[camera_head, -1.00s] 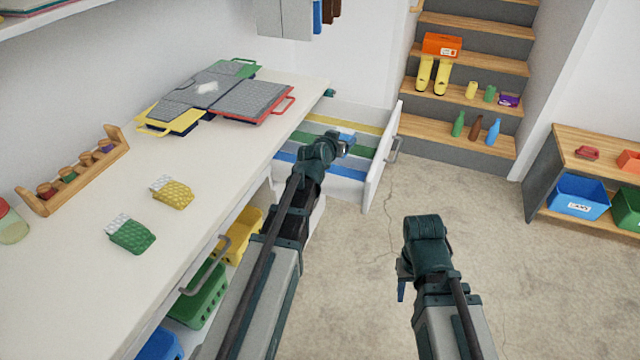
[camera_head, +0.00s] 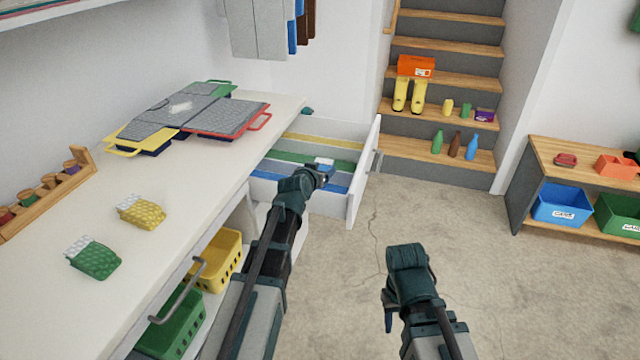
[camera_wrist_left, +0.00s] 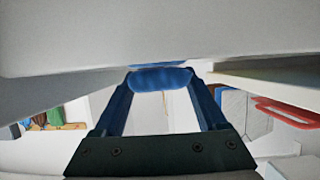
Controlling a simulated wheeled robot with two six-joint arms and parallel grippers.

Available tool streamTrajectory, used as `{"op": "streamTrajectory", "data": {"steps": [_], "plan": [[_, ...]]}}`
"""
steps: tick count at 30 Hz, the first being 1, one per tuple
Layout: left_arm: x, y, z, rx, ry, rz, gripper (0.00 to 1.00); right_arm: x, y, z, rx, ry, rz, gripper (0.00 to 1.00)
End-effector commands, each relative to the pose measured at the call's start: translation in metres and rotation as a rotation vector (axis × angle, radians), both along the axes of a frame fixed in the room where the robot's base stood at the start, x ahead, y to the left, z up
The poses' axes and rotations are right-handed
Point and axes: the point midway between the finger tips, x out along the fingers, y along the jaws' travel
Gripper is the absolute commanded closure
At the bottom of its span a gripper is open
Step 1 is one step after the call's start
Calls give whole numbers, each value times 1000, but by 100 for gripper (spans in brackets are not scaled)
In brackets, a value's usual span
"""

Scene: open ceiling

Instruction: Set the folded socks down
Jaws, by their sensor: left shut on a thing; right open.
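My left gripper (camera_head: 318,175) is shut on a blue folded pair of socks with a whitish end (camera_head: 324,162). It holds them over the open drawer (camera_head: 352,205), in line with the green and blue strips; I cannot tell whether they touch its floor. In the left wrist view the blue socks (camera_wrist_left: 160,78) sit between the fingertips. Yellow folded socks (camera_head: 142,212) and green folded socks (camera_head: 95,258) lie on the white counter (camera_head: 190,185). My right gripper (camera_head: 388,312) is open and empty, over the floor.
The drawer has yellow, green and blue strips and a front panel with a handle (camera_head: 377,162). Folded boards (camera_head: 225,115) and a wooden rack (camera_head: 45,190) are on the counter. Yellow (camera_head: 225,255) and green (camera_head: 170,325) baskets stand below. Floor to the right is clear.

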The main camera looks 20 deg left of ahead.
Motion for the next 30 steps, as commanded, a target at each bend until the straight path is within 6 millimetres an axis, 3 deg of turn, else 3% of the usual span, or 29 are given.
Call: {"op": "streamTrajectory", "data": {"steps": [9, 19, 30], "plan": [[0, 0, -37, 0, 0, 0, 80, 0, 0, -37, 0, 0, 0, 55], [0, 0, -36, 0, 0, 0, 80, 0, 0, -36, 0, 0, 0, 55], [-1, 0, -49, -1, 5, -2, 80, 0, 0, -48, 0, 0, 0, 55]]}}
